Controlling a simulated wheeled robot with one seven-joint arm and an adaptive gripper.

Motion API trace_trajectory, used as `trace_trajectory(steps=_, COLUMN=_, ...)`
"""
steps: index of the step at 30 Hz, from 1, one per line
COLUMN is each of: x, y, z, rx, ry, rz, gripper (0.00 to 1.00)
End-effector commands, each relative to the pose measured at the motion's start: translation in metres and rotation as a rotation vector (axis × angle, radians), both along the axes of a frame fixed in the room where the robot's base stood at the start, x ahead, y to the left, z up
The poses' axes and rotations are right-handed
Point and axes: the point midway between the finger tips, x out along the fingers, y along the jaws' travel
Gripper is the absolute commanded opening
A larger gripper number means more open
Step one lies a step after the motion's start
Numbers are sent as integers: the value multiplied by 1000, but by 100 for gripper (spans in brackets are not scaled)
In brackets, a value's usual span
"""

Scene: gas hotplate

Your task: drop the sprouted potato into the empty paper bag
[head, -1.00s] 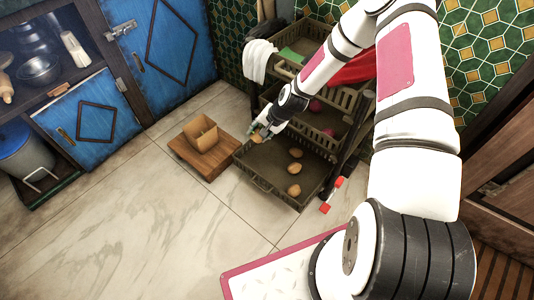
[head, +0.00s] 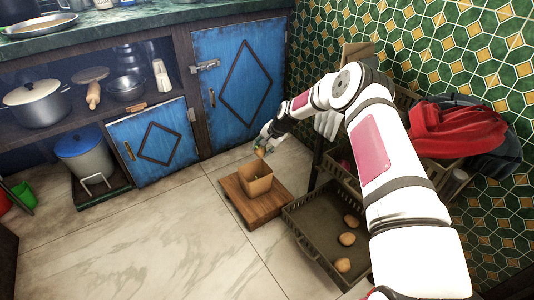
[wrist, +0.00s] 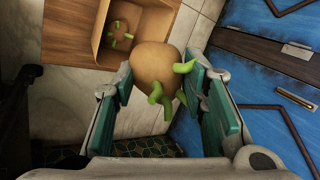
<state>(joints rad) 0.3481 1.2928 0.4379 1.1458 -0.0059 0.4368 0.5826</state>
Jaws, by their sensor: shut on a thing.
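My gripper (head: 264,146) is shut on a brown potato with green sprouts (wrist: 153,75), held between its teal-padded fingers. The potato also shows in the head view (head: 260,152), just above the far rim of the paper bag. The open paper bag (head: 257,187) stands upright on a wooden board (head: 232,187). In the wrist view the bag (wrist: 155,22) lies up and left of the held potato, which overlaps its edge. Another brown thing with green sprouts (wrist: 122,35), looking like a potato, lies inside the bag.
A dark crate (head: 307,243) right of the board holds three potatoes (head: 347,239). A shelf rack with a red cloth (head: 455,128) stands behind my arm. Blue cupboards (head: 238,80) stand behind the bag. The tiled floor left of the board is clear.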

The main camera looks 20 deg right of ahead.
Motion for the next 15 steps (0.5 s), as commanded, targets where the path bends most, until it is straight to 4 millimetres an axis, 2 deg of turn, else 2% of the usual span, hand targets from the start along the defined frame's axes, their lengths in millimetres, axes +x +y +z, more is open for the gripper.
trace_trajectory(steps=8, x=7, y=2, z=-11, rx=0, ry=0, rz=-13, gripper=10)
trace_trajectory(steps=15, x=6, y=2, z=-35, rx=1, ry=1, rz=-13, gripper=10)
